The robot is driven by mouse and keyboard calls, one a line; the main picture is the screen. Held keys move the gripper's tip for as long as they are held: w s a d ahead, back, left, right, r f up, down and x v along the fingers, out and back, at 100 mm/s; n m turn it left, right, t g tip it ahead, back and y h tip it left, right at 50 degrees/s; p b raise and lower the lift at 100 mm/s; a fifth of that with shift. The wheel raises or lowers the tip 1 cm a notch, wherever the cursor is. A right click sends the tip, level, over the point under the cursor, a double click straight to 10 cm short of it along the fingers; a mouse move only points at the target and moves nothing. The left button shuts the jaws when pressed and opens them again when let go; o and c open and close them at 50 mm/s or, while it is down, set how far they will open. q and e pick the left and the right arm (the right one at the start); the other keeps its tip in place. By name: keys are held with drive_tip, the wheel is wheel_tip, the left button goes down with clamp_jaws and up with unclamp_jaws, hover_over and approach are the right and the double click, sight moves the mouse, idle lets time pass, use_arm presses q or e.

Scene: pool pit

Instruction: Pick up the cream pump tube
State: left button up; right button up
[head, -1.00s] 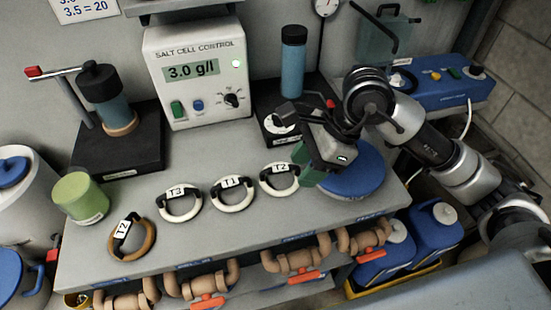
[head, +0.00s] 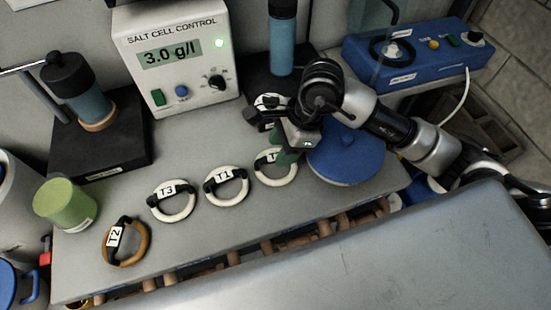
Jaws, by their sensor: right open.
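Three cream pump tubes, bent into rings with black joints and white labels, lie in a row on the grey bench: T3 (head: 173,201), T1 (head: 227,187) and T2 (head: 276,168). A brown ring (head: 126,243), also labelled T2, lies at the front left. My right gripper (head: 287,156) is open, its green fingers pointing down at the back right of the cream T2 ring. It covers part of that ring and its label. I cannot tell whether the fingers touch the ring. My left gripper is not in view.
A blue round lid (head: 345,156) lies close to the right of my gripper. The salt cell control box (head: 178,55) and a stand with a blue cylinder (head: 281,45) are behind. A green pot (head: 65,204) stands at the left. The bench (head: 190,245) is clear in front of the rings.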

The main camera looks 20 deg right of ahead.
sight(275, 156)
drive_tip(key=shift+x, duration=1.65)
drive_tip(key=shift+s+a, duration=0.1)
drive_tip(key=shift+c, duration=0.2)
clamp_jaws()
drive_tip(key=shift+r, duration=0.2)
